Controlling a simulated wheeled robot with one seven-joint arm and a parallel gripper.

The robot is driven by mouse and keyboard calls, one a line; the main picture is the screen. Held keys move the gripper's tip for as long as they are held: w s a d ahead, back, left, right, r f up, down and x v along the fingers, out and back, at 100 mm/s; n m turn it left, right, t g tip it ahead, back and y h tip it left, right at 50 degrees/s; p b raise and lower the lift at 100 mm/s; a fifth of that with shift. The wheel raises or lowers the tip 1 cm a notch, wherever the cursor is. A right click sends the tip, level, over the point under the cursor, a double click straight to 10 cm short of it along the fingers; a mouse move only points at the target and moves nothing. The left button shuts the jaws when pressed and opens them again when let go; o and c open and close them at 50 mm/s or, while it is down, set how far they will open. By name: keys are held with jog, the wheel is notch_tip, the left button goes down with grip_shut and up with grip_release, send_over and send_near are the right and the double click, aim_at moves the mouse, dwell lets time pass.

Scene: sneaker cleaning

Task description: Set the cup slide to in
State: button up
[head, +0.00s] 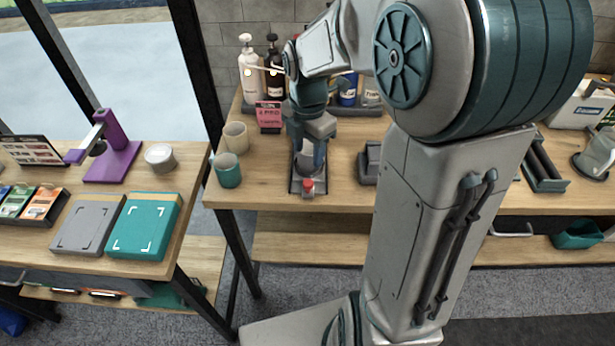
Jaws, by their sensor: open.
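My gripper (309,163) points down over a small dark fixture (295,187) on the wooden table, near its front edge.
A beige cup (235,137) and a teal cup (228,171) stand left of the fixture. A pink sign (269,116) and bottles (273,68) stand behind. A dark block (369,163) sits to the right. A gap separates the left table (190,205).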

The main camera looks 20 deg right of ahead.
aim_at(308, 182)
notch_tip(308, 182, down, 10)
jog(key=shift+f, duration=0.1)
dwell(0.4)
